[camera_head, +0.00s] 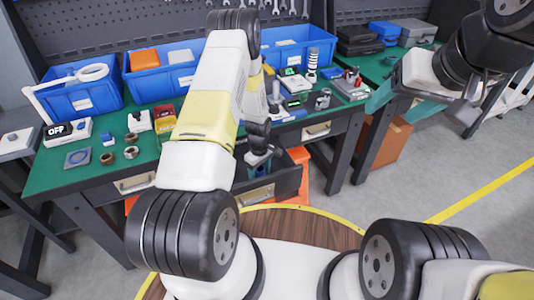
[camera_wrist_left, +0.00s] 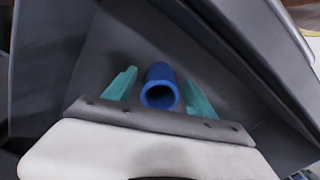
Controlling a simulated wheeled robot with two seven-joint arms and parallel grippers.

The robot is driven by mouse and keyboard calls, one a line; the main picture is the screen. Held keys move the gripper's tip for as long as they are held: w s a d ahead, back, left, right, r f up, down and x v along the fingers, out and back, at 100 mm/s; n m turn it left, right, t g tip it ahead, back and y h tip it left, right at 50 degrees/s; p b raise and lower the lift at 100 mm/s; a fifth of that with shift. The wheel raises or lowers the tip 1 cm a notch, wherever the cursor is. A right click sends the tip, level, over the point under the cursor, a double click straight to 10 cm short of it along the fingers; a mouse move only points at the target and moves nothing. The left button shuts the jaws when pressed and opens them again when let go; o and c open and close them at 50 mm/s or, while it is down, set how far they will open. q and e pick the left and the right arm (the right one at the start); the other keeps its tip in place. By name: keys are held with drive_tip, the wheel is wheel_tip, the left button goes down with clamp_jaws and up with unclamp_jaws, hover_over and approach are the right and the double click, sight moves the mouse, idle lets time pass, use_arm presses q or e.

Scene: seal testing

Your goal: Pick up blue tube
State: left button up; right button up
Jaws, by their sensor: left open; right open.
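The blue tube (camera_wrist_left: 160,86) lies in a dark grey drawer (camera_wrist_left: 95,50) in the left wrist view, its open round end facing the camera. My left gripper (camera_wrist_left: 160,76) is open, with a teal finger on each side of the tube. Narrow gaps seem to show between the fingers and the tube. In the head view my left gripper (camera_head: 259,160) is low over the pulled-out drawer (camera_head: 285,188), mostly hidden by my left arm. My right gripper (camera_head: 405,98) is open and empty at the upper right, away from the drawer.
The green workbench (camera_head: 100,178) holds blue bins (camera_head: 82,97), small parts and devices. The drawer walls stand close around my left gripper. An orange stool (camera_head: 302,165) is beside the drawer. An orange box (camera_head: 385,142) stands under the right bench.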

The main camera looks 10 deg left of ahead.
use_arm(q)
drive_tip(key=shift+f, duration=0.1)
drive_tip(key=shift+c, duration=0.2)
clamp_jaws()
